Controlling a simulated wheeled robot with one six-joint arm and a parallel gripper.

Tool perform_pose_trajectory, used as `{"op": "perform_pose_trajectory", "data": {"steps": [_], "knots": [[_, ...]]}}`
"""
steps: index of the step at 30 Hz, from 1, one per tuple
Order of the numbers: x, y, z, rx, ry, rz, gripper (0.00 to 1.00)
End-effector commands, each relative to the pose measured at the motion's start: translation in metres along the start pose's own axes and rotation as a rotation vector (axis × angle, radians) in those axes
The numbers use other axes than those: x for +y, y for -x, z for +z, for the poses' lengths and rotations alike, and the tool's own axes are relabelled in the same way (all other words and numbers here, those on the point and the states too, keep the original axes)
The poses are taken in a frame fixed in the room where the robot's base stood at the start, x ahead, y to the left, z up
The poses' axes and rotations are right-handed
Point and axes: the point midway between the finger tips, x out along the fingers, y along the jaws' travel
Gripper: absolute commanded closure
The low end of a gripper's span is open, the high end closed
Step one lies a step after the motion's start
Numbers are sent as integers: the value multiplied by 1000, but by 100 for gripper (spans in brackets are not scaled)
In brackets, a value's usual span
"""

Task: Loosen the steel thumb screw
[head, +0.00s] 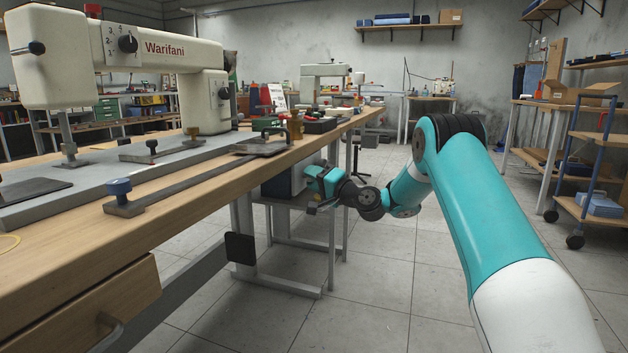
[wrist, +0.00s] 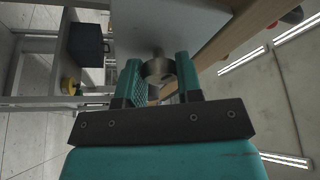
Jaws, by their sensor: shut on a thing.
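The steel thumb screw (wrist: 158,69) is a round grey metal knob on a short stem in the wrist view. Its stem runs up to a pale grey panel (wrist: 170,25). My gripper (wrist: 157,75) has one teal finger on each side of the knob and is shut on it. In the head view my gripper (head: 316,175) is low beside the workbench, under the edge of its top. The thumb screw cannot be made out there.
The wooden workbench (head: 190,199) carries a cream Warifani machine (head: 160,50) and a blue-knobbed clamp (head: 118,187). Grey bench legs (head: 332,230) stand close to my gripper. The tiled floor on the right is open up to a shelf cart (head: 600,207).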

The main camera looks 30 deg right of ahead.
Motion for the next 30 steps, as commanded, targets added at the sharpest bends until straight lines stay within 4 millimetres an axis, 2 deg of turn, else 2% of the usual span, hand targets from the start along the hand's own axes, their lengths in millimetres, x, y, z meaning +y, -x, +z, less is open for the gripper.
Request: {"op": "perform_pose_trajectory", "data": {"steps": [2,3,6,14,18,23,27,30], "knots": [[1,0,0,1,1,2,91],[1,0,0,1,1,2,63],[1,0,0,0,1,2,42],[0,0,0,0,0,1,42],[1,8,0,0,-1,4,42],[1,38,-2,4,-4,6,42],[5,76,0,5,-3,5,42],[7,95,2,3,3,-1,42]]}}
